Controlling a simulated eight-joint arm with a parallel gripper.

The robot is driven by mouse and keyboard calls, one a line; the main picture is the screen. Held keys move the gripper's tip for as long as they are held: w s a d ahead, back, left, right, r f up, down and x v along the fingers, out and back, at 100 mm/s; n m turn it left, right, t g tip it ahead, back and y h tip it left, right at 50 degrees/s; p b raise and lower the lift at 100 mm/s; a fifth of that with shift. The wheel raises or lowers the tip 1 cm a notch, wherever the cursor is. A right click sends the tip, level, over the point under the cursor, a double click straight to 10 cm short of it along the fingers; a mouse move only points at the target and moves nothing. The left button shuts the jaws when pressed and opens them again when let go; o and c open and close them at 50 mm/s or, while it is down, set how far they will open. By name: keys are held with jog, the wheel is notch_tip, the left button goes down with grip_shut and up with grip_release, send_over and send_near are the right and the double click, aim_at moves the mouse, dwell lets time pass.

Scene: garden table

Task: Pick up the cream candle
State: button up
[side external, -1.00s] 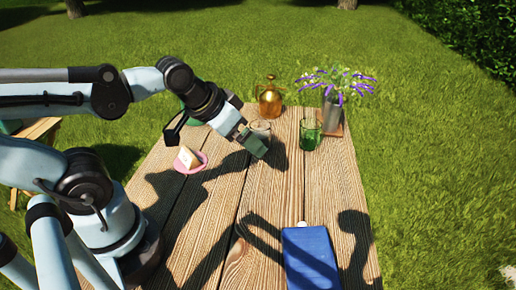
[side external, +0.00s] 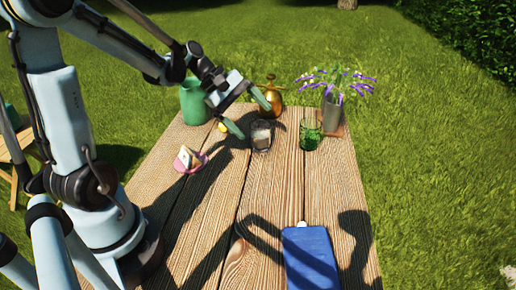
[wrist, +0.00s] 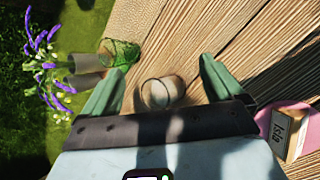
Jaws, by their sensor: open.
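The cream candle (side external: 261,139) sits in a clear glass on the wooden table, left of the green glass. In the wrist view the candle's glass (wrist: 160,93) lies between my two green fingers, with a pale fill inside. My gripper (side external: 250,114) is open and empty, tilted, with its fingers spread above and just left of the candle in the side view. In the wrist view my gripper (wrist: 161,70) shows a finger on each side of the glass. Neither finger visibly touches it.
A green tumbler (side external: 309,134) and a vase of purple flowers (side external: 332,113) stand to the right. A blue book (side external: 310,262) lies in front; the middle is clear.

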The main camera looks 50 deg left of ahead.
aim_at(270, 131)
jog(key=a+f+n+t+h, duration=0.3)
jog(key=a+f+n+h, duration=0.1)
jog(key=a+n, duration=0.55)
jog(key=shift+m, duration=0.35)
jog(key=x, duration=1)
jog(key=shift+w+f, duration=0.1)
jog(key=shift+w, duration=0.4)
jog(key=shift+c, duration=0.2)
jog(key=c, duration=1.3)
jog(key=shift+c, duration=0.2)
